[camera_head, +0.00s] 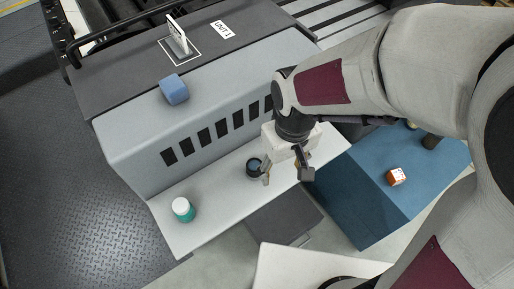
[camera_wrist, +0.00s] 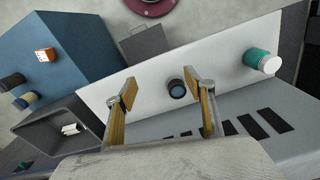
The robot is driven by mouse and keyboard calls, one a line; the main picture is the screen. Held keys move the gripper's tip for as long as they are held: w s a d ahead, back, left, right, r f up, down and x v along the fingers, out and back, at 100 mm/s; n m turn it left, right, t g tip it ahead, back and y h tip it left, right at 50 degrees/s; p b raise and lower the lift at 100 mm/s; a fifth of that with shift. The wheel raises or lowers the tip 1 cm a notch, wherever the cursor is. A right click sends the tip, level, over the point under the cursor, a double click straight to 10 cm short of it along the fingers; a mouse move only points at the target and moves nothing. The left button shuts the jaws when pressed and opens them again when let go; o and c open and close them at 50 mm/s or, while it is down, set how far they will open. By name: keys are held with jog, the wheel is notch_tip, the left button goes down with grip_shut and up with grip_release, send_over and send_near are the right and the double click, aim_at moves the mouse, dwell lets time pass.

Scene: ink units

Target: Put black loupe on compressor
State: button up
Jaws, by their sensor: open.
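The black loupe (camera_head: 255,168), a short dark cylinder with a bluish lens face, stands on the pale ledge in front of the vented grey housing. My gripper (camera_head: 286,175) is open and empty above the ledge, with one finger close beside the loupe in the head view. In the wrist view the loupe (camera_wrist: 177,89) shows beyond the open fingertips (camera_wrist: 161,86), nearer the right finger. No label names the compressor; a blue box (camera_head: 365,210) stands right of the ledge, and the vented grey housing (camera_head: 205,95) carries a "UNIT 1" label. I cannot tell which is meant.
A blue cube (camera_head: 174,90) sits on the housing. The blue box bears an orange-and-white cube (camera_head: 396,176) and a dark cylinder (camera_head: 431,142). An open grey bin (camera_wrist: 60,128) shows in the wrist view.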

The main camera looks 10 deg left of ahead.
aim_at(255, 165)
jog(key=shift+n+t+y, duration=0.3)
jog(key=shift+n+t, duration=0.2)
jog(key=shift+n, duration=0.4)
jog(key=w+a+f, duration=0.1)
jog(key=a, duration=0.1)
jog(key=w+a+f, duration=0.3)
jog(key=a, duration=0.1)
jog(key=shift+w+a+f, duration=0.2)
jog(key=shift+a+f, duration=0.05)
jog(key=shift+f, duration=0.1)
jog(key=shift+w+a, duration=0.2)
jog(key=shift+w, duration=0.1)
jog(key=shift+f, duration=0.1)
jog(key=shift+w+a+f, duration=0.1)
jog(key=shift+f, duration=1.05)
jog(key=shift+f, duration=0.1)
jog(key=shift+w+a+f, duration=0.1)
jog(key=shift+a+f, duration=0.05)
jog(key=shift+f, duration=1.1)
jog(key=shift+w+a+f, duration=0.1)
jog(key=shift+f, duration=1.15)
